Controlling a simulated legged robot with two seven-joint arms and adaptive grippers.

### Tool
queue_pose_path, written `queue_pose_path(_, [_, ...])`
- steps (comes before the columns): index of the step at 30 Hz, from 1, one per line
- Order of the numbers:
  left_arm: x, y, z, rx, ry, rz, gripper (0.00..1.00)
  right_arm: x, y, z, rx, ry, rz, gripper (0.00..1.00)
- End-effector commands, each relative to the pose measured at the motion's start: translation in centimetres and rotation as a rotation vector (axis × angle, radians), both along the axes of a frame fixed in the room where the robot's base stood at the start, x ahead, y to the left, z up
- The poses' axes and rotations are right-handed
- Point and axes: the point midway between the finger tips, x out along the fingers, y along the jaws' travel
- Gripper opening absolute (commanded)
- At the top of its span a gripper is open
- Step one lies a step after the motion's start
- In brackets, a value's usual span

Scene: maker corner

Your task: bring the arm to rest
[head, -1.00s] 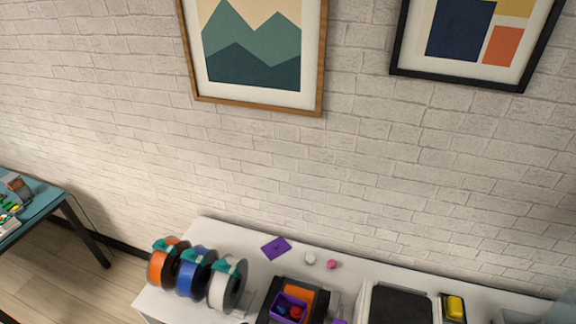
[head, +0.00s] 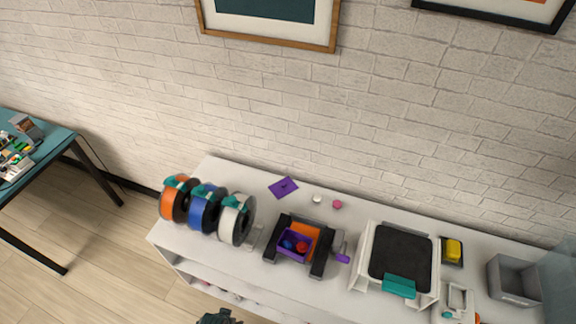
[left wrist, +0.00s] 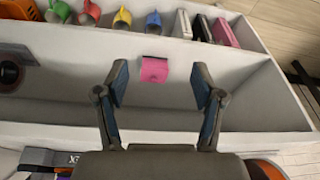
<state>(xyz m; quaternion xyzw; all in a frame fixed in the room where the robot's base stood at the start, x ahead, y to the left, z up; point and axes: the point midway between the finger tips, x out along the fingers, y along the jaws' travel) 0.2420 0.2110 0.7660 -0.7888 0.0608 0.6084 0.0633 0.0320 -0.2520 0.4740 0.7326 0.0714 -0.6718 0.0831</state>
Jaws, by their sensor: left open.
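My left gripper (left wrist: 159,76) is open in the left wrist view, its two fingers spread with nothing between them. Beyond the fingertips, a pink block-like item (left wrist: 154,69) sits against the pale shelf unit, apart from the fingers. In the head view, a dark part at the bottom edge seems to be the top of my left arm or gripper; its jaws cannot be made out there. My right gripper is in neither view.
A white bench (head: 215,168) carries filament spools (head: 206,211), a dark machine with a purple bin (head: 295,245), a black-topped white machine (head: 402,255) and a grey bin (head: 514,280). A teal table (head: 58,137) stands left, with bare floor between. Several coloured cups (left wrist: 122,19) line the shelf.

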Motion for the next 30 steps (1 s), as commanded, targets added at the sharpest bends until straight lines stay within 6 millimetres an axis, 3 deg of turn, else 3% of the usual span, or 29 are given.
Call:
queue_pose_path(5, [-1.7,-0.1,-9.4,0.005,0.045,-0.008,0.68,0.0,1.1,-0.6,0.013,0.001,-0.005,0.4])
queue_pose_path(8, [-4.1,0.1,-15.7,0.008,0.073,-0.013,0.68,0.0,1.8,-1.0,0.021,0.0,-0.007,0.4])
queue_pose_path(12, [-9.2,0.8,-23.4,0.013,0.112,-0.022,0.68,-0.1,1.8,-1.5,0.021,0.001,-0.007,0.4])
queue_pose_path(15, [-13.3,1.6,-27.3,0.016,0.135,-0.027,0.68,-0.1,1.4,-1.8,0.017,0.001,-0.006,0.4])
queue_pose_path(21, [-19.3,2.9,-30.9,0.02,0.163,-0.035,0.68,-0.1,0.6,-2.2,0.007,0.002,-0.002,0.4])
queue_pose_path(25, [-20.8,3.2,-31.5,0.021,0.168,-0.038,0.68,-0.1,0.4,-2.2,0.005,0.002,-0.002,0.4])
queue_pose_path(30, [-21.0,3.2,-31.5,0.022,0.168,-0.038,0.68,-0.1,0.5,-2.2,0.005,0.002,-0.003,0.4])
